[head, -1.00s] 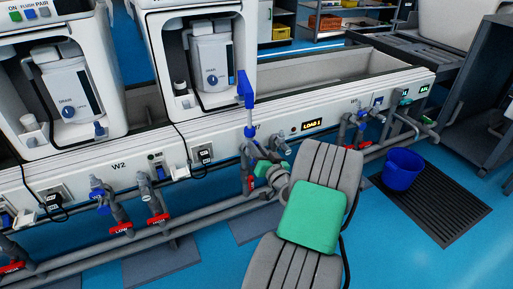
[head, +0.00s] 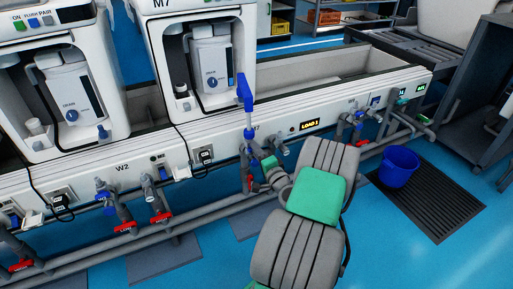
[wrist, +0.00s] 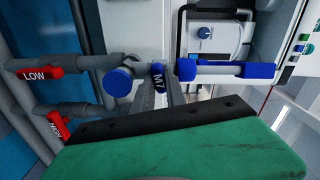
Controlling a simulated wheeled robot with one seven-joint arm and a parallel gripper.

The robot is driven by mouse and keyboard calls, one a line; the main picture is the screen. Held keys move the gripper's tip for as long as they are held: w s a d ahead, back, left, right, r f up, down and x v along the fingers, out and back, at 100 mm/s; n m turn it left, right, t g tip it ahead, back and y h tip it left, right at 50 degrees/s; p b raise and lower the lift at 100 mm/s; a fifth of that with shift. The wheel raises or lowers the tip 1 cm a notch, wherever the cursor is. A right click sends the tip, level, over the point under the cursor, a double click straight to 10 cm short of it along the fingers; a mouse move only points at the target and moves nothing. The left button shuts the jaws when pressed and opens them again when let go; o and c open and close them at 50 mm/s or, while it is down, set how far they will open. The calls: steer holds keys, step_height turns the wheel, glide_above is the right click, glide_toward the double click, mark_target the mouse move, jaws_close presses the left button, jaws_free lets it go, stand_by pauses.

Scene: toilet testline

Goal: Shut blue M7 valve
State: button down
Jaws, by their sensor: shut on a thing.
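The blue M7 valve handle (wrist: 158,75), marked "M7", shows end-on near the top middle of the wrist view. My gripper (wrist: 160,94) has its two grey fingers on either side of it and is shut on it. My own arm hides part of the pipes behind. How far the valve is turned cannot be told.
A tall blue lever on a pale stem (head: 246,95) stands just above the valve; in the wrist view it lies to the right (wrist: 260,70). Red LOW (wrist: 40,72) and HIGH (wrist: 57,128) tags sit on pipes at left. A blue bucket (head: 399,168) stands on a dark floor grate (head: 440,215).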

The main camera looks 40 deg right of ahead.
steer(key=shift+m+p, duration=0.5)
steer(key=shift+m, duration=0.7)
steer(key=shift+f, duration=0.1)
steer(key=c, duration=1.4)
jaws_free()
steer(key=shift+o, duration=0.2)
steer(key=v, duration=0.7)
steer(key=shift+s, duration=0.4)
steer(key=shift+a, duration=0.15)
